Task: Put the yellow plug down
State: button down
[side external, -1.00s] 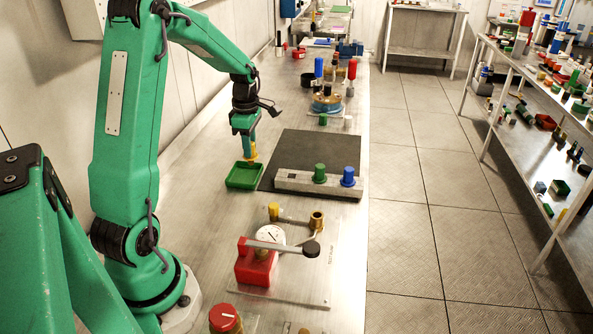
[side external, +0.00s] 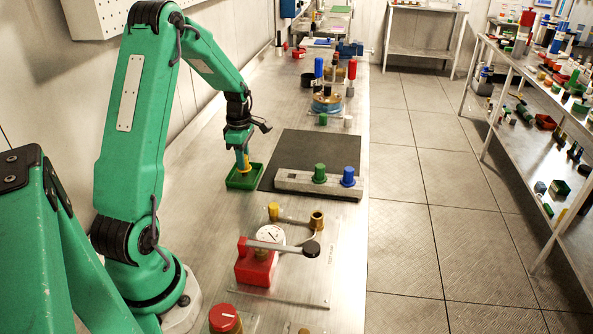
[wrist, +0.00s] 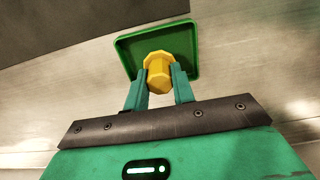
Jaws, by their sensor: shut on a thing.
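The yellow plug (wrist: 159,70) is held between the two teal fingers of my gripper (wrist: 159,84) in the wrist view. In the side external view my gripper (side external: 243,161) points down at the green tray, with the yellow plug (side external: 246,170) at its tips. The green tray (side external: 236,186) lies on the bench, and the plug is over or inside it. In the wrist view the tray (wrist: 190,45) shows behind the plug. I cannot tell whether the plug touches the tray floor.
A dark mat (side external: 300,150) lies just right of the tray. On it, a grey block (side external: 297,181) carries a green plug (side external: 320,172) and a blue plug (side external: 348,175). Nearer stands a red test pump (side external: 255,266) with a lever and another yellow plug (side external: 273,211).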

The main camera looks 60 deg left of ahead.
jog(key=shift+f, duration=0.2)
jog(key=c, duration=1.2)
grip_release()
jog(key=shift+o, duration=0.2)
notch_tip(320, 180, up, 12)
jog(key=shift+r, duration=0.15)
